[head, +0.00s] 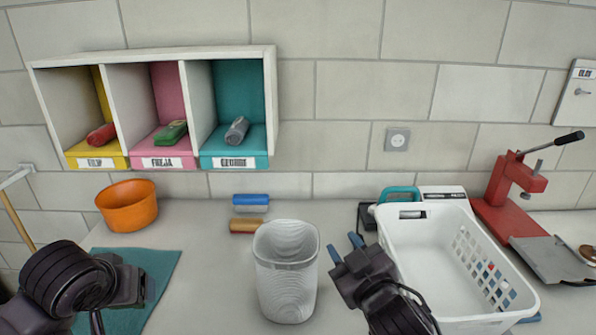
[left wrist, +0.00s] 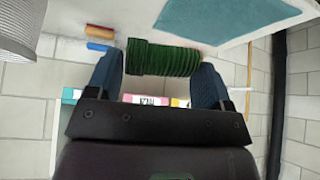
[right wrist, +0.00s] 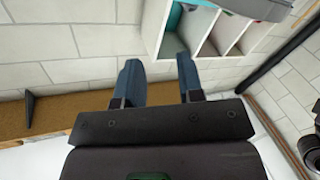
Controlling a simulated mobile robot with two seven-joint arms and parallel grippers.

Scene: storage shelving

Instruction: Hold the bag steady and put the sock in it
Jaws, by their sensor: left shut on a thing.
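A white, ribbed, open-topped container (head: 285,275), perhaps the bag, stands upright on the counter. Its edge shows in the left wrist view (left wrist: 18,28). My left gripper (head: 138,286) is to its left. In the left wrist view, my left gripper (left wrist: 160,80) is shut on a dark green ribbed roll (left wrist: 163,59), likely the sock. The head view does not show this roll. My right gripper (head: 346,248) is just right of the container's rim, apart from it. In the right wrist view, its fingers (right wrist: 160,80) are apart with nothing between them.
A blue roll (head: 251,203) and an orange roll (head: 249,226) lie behind the container. An orange bowl (head: 128,208) and teal cloth (head: 158,268) are left. A white basket (head: 425,270) and red press (head: 507,205) are right. A wall shelf (head: 150,53) holds several small items.

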